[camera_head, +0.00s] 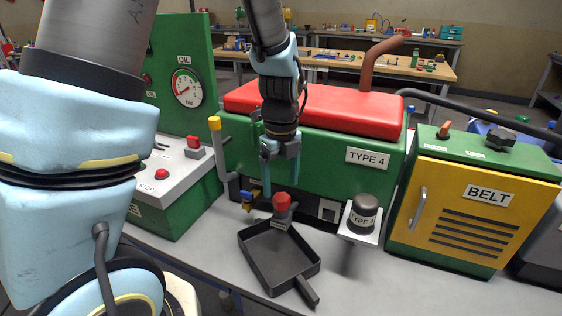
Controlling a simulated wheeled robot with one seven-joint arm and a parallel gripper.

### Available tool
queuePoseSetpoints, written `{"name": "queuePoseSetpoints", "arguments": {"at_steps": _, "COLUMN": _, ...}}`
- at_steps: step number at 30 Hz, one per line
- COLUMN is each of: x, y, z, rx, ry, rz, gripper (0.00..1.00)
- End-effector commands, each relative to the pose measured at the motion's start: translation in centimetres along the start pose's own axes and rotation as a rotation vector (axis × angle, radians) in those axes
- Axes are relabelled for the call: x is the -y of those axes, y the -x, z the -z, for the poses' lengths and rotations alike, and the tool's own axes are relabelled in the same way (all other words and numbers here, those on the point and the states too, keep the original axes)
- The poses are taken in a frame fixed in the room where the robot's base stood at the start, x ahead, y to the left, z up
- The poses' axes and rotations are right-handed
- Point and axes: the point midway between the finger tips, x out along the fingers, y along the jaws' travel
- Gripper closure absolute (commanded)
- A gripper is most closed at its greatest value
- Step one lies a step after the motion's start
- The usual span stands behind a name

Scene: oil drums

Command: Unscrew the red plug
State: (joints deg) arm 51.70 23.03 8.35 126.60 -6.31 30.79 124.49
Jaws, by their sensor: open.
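The red plug (282,201) sits low at the front of the green engine block (325,160) marked TYPE 4, on a dark fitting just above the back edge of a black pan (278,255). My gripper (280,186) points down in front of the block. Its two teal fingers are apart, with nothing seen between them. The fingertips are just above the plug, one to each side of it in the picture. I cannot tell from this one view how far in front of or behind the plug they are.
A yellow-handled lever (215,125) and blue-handled valve (247,197) are left of the plug. The yellow BELT box (465,215) is at right; a gauge panel (186,90) is at left.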

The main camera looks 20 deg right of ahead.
Motion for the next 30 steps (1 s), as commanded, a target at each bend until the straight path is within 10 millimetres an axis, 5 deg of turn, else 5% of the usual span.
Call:
{"name": "queuePoseSetpoints", "arguments": {"at_steps": 9, "x": 0.0, "y": -4.2, "z": 0.0, "rx": -0.002, "ry": 0.002, "rz": -0.001, "gripper": 0.17}}
{"name": "queuePoseSetpoints", "arguments": {"at_steps": 21, "x": 0.0, "y": -5.0, "z": 0.0, "rx": 0.0, "ry": 0.002, "rz": 0.001, "gripper": 0.17}}
{"name": "queuePoseSetpoints", "arguments": {"at_steps": 30, "x": 0.0, "y": -4.9, "z": 0.0, "rx": 0.0, "ry": 0.002, "rz": 0.001, "gripper": 0.5}}
